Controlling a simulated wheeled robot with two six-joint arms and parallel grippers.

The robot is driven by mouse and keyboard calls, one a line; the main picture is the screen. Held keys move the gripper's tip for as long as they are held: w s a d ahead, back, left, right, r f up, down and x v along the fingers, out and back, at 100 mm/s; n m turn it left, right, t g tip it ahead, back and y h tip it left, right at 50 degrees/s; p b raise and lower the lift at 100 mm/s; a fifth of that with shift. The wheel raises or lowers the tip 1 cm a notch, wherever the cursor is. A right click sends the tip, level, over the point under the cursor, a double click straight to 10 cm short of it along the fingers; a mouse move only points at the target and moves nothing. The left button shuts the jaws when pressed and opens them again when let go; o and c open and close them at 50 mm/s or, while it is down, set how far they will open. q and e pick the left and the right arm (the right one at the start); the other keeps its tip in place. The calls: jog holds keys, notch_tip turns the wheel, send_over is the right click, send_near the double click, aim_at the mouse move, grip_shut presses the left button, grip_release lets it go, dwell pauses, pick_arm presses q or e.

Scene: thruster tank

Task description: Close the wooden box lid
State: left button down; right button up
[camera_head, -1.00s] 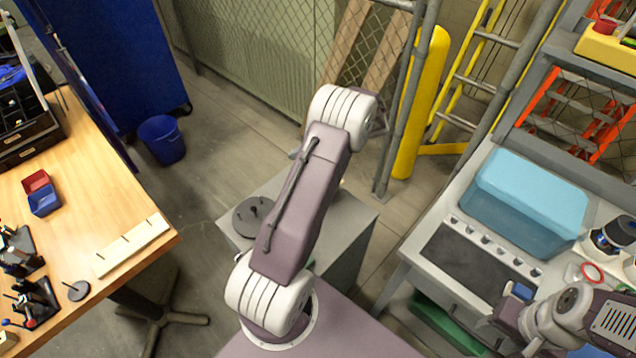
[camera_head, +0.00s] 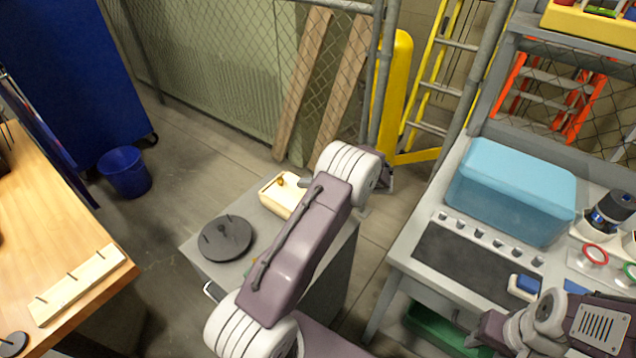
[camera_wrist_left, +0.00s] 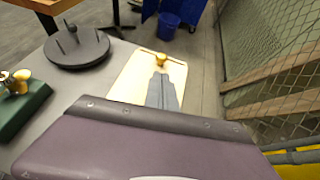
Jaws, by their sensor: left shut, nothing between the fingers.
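The wooden box (camera_head: 272,200) is pale cream wood and sits on a grey cabinet, partly behind my left arm. I cannot tell how far the lid is open. My left gripper (camera_wrist_left: 160,76) is shut and empty, seen against the pale wood; contact is unclear. In the head view its fingers are largely hidden behind my arm's white joint.
A dark round disc with pegs (camera_head: 225,239) lies on the grey cabinet (camera_head: 335,262), left of the box. A wooden workbench (camera_head: 40,200) stands left, and a grey bench with a blue bin (camera_head: 510,195) right. A mesh fence (camera_head: 230,60) stands behind.

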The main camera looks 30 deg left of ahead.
aim_at(284, 181)
pick_arm(q)
jog(key=x, duration=0.2)
jog(key=r+x, duration=0.1)
jog(key=x, duration=0.2)
jog(key=shift+a+f, duration=0.15)
jog(key=shift+a, duration=0.3)
jog(key=shift+w+a, duration=0.1)
jog(key=shift+a, duration=1.45)
